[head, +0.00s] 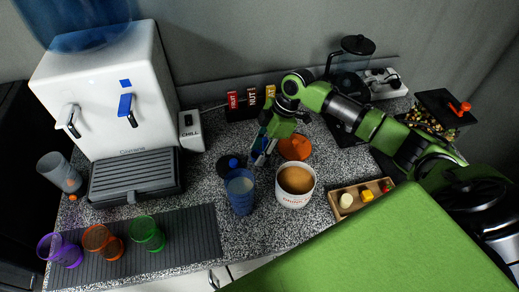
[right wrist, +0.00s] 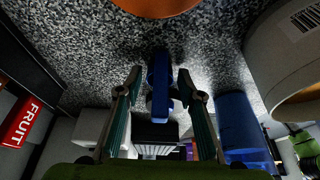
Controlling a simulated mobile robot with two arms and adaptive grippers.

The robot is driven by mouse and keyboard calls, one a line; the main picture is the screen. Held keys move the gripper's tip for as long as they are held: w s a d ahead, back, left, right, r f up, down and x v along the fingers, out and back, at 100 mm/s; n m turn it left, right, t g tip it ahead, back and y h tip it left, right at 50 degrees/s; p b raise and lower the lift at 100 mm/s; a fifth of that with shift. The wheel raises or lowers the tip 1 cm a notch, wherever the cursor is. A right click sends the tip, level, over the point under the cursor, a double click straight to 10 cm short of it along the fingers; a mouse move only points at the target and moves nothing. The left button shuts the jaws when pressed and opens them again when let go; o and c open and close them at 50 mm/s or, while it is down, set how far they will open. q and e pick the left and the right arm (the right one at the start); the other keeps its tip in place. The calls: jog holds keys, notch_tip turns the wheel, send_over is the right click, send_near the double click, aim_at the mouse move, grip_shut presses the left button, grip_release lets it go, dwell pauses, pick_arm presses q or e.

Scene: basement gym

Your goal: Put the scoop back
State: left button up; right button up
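My right gripper (head: 258,158) reaches down over the counter, behind the blue cup and left of the orange lid. In the right wrist view its two fingers (right wrist: 159,78) stand apart, with a narrow blue piece (right wrist: 160,75) between them. It looks like the scoop's handle; gaps show on both sides of it. The scoop's bowl cannot be made out. The white tub (head: 295,198) stands open, filled with brown powder (head: 296,179). It also shows in the right wrist view (right wrist: 290,60). The orange lid (head: 295,147) lies behind the tub. My left gripper is not in view.
The blue cup (head: 240,197) stands left of the tub, with a blue lid (head: 229,161) behind it. A wooden tray (head: 337,209) is right of the tub. The white dispenser (head: 112,95) and coloured glasses (head: 147,233) are at left. Label blocks (head: 251,103) line the wall.

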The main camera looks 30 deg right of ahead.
jog(key=shift+r, duration=0.1)
jog(key=shift+r, duration=0.2)
jog(key=b+v, duration=0.2)
jog(key=v, duration=0.9)
jog(key=shift+d+r, duration=0.25)
jog(key=shift+r, duration=0.1)
jog(key=shift+s, duration=0.1)
